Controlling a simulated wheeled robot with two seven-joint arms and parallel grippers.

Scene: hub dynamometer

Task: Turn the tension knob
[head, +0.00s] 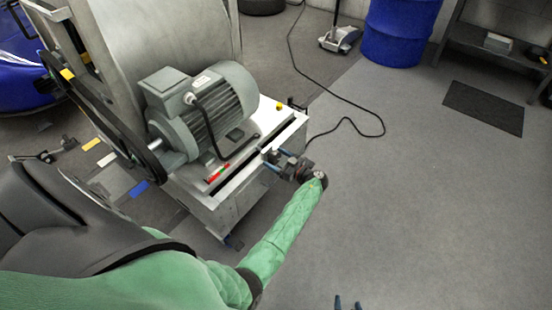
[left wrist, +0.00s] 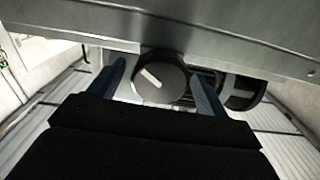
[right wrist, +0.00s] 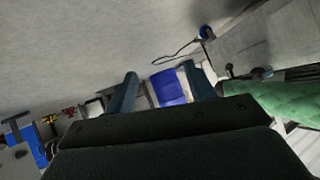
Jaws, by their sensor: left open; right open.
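The tension knob (left wrist: 160,78) is dark and round with a white pointer line, set below a metal panel edge in the left wrist view. The line slants toward the upper left. My left gripper (left wrist: 158,85) is open, with one blue finger on each side of the knob and visible gaps beside it. In the head view my left gripper (head: 271,159) is at the right edge of the machine's base (head: 228,210); I cannot make out the knob there. My right gripper (head: 348,302) is open and empty at the bottom edge, over the floor; its fingers also show in the right wrist view (right wrist: 165,85).
A grey motor (head: 205,105) sits on the base beside a large metal drum (head: 150,35) and black belt (head: 105,125). A black cable (head: 345,122) lies on the floor. A blue barrel (head: 398,30) and dark mat (head: 484,108) are farther off.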

